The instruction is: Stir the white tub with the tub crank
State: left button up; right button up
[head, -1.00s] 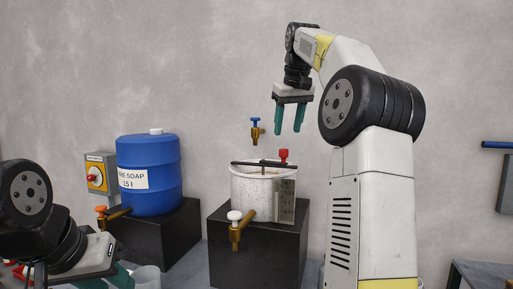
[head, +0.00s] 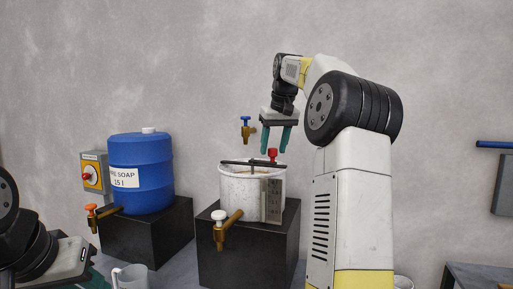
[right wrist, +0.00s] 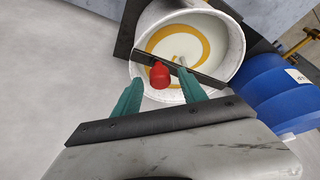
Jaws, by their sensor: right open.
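The white speckled tub (head: 238,192) stands on a black block. The tub crank (head: 240,163) is a dark bar lying across the tub's top, with an upright red knob (head: 272,154) near its right end. My right gripper (head: 276,146) points down, open, just above the knob. In the right wrist view the knob (right wrist: 160,75) shows between the two green fingertips, and I cannot tell whether they touch it. That view also shows white liquid with a yellow ring (right wrist: 205,42) in the tub. My left gripper (head: 96,279) is partly cut off at the lower left.
A brass tap with a white knob (head: 219,218) is on the tub's front. A blue soap drum (head: 141,190) stands on another black block to the left. A blue-handled wall tap (head: 245,127) is behind the tub. A pale mug (head: 131,277) stands at the lower front.

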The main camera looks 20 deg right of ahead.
jog(key=shift+f, duration=0.15)
grip_shut()
dwell(1.4)
